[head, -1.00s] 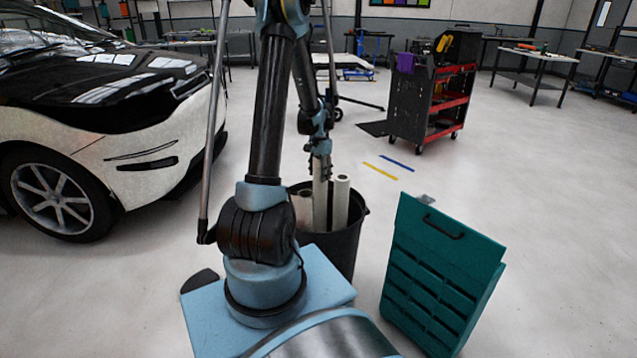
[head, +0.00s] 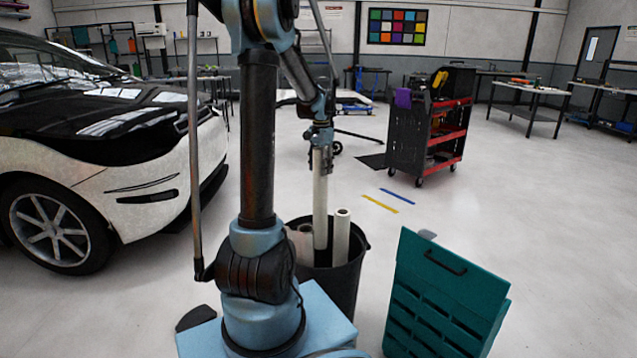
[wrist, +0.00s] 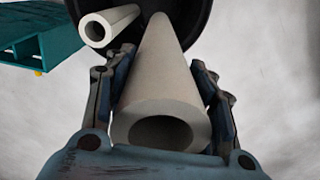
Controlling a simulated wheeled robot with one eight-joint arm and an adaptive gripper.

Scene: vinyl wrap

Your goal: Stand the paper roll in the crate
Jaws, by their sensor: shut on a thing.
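My gripper (head: 320,150) is shut on a pale paper roll (head: 320,200) near its top end. The roll hangs upright, its lower part inside a round black bin (head: 345,285); its bottom end is hidden. In the wrist view the held roll's hollow end (wrist: 165,120) faces the camera between the two fingers. A teal slatted box (head: 450,285) with a dark handle stands on the floor right of the bin, its front sloping. It also shows in the wrist view (wrist: 45,45). I cannot tell for certain whether this box is the crate.
Another roll (head: 341,235) leans in the bin, and shorter ones (head: 304,240) stand at its left. A car (head: 110,150) is at the left. A black and red tool cart (head: 435,135) stands behind at the right.

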